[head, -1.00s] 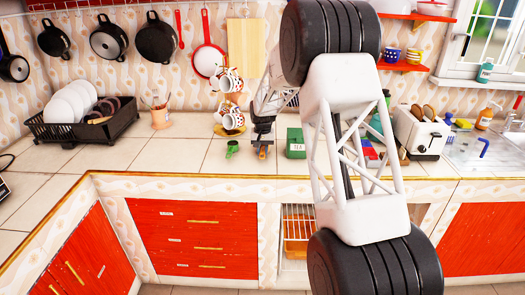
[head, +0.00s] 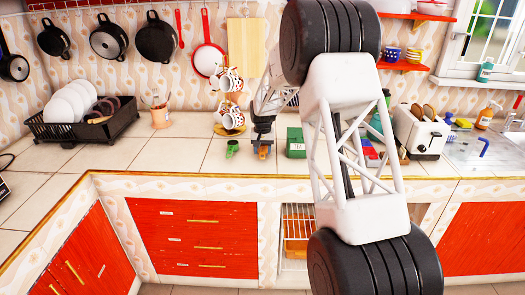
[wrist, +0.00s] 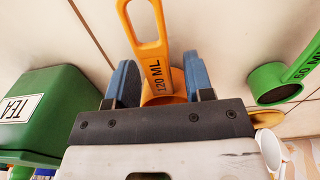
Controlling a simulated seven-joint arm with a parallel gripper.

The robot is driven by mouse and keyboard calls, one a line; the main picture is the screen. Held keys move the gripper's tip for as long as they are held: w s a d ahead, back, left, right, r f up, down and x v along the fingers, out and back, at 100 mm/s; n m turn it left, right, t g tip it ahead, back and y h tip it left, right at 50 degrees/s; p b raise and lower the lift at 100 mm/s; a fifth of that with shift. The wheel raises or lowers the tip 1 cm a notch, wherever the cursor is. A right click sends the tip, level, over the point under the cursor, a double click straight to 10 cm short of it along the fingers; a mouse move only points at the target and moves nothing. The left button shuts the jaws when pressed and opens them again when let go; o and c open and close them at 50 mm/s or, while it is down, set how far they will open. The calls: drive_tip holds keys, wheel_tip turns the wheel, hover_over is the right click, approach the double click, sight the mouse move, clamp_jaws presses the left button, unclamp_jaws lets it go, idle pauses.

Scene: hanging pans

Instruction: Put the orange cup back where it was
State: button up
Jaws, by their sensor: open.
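The orange cup is a measuring cup marked 120 ML (wrist: 157,68), with a long looped handle pointing to the top of the wrist view. In the head view it is a small orange patch (head: 263,152) on the tiled counter, beside a green cup (head: 232,148). My gripper (wrist: 161,80) is open, with one blue finger on each side of the orange cup. Part of the cup's bowl is hidden behind the gripper body. In the head view my gripper (head: 263,143) is low at the counter. I cannot tell whether the fingers touch the cup.
A green TEA box (wrist: 45,110) stands close left of my gripper in the wrist view. The green 60 ML cup (wrist: 275,84) is to the right. Patterned mugs (head: 231,100) hang on a stand behind. The counter's front edge is near; tiles left of the green cup are clear.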

sight(263, 150)
wheel_tip(263, 150, up, 12)
idle(0.6)
idle(0.7)
drive_tip(key=s+d+r, duration=0.5)
drive_tip(key=s, duration=0.5)
drive_tip(key=s+d+r+t, duration=0.1)
drive_tip(key=s+d+r, duration=0.45)
drive_tip(key=s, duration=0.45)
drive_tip(key=s+d+r, duration=0.4)
drive_tip(key=s+r, duration=0.2)
drive_tip(key=s, duration=0.4)
drive_tip(key=s+d+f, duration=0.2)
drive_tip(key=s, duration=0.9)
drive_tip(key=s+d+f+t, duration=0.1)
drive_tip(key=s+d+f, duration=0.1)
drive_tip(key=s, duration=1)
drive_tip(key=s+d+f, duration=0.2)
drive_tip(key=s+d, duration=0.1)
drive_tip(key=s, duration=0.8)
drive_tip(key=shift+s+t, duration=0.3)
drive_tip(key=shift+s, duration=0.1)
